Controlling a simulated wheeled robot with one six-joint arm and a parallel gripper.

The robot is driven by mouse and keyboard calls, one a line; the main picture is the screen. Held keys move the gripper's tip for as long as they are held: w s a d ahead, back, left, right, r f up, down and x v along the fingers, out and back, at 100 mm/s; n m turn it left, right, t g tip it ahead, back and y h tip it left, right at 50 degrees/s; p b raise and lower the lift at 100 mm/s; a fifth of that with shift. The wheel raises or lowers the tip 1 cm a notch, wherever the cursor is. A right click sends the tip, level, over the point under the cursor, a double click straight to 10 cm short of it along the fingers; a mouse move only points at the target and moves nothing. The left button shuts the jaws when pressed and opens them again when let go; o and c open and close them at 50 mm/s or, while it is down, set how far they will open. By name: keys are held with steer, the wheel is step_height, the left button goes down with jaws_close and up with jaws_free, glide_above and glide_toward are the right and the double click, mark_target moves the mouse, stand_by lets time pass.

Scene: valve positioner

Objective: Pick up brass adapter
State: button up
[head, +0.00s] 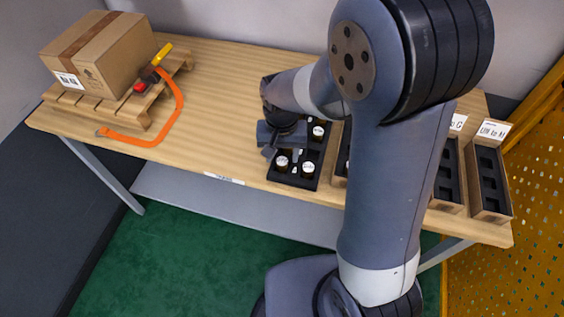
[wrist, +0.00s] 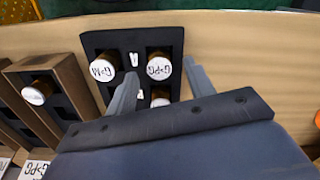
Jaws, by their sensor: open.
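A black tray (wrist: 92,42) lies under my gripper and holds several brown-gold cylinders with white lettered tops. One cylinder (wrist: 102,69) stands at the left and another (wrist: 159,66) at the right; a third (wrist: 160,98) shows between my fingers, partly hidden by my gripper body. I cannot tell which of them is the brass adapter. My gripper (wrist: 163,86) is open, its fingers apart over the tray, with nothing visibly held. In the head view my gripper (head: 270,146) is over the left side of the tray (head: 292,181).
Wooden boxes with black inserts (head: 491,184) stand at the table's right, and one (wrist: 50,75) beside the tray holds a similar cylinder. A carton (head: 105,52) on a pallet (head: 130,112) and an orange strap (head: 172,118) are at the left. The table between is clear.

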steer(key=shift+f, duration=1.25)
steer(key=shift+c, duration=0.3)
steer(key=c, duration=1)
steer(key=shift+r, duration=0.15)
